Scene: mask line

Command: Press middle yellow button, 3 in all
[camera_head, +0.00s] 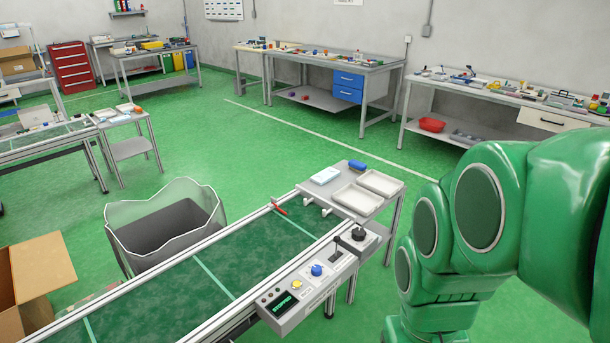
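A grey control box (313,297) is fixed along the near side of the conveyor with the green belt (200,285). On its top sits a yellow button (297,285), with a blue button (317,270) to its upper right. A small display with green characters (283,303) lies to the lower left of the yellow button. Nothing is seen touching the yellow button. My green arm fills the right side of the head view; its gripper is out of the picture.
A separate box with a black knob (358,234) stands at the conveyor's far end. Beyond it is a small table with white trays (356,199). A grey bin with a clear liner (170,228) stands behind the belt. A cardboard box (42,265) is at left. Open green floor lies beyond.

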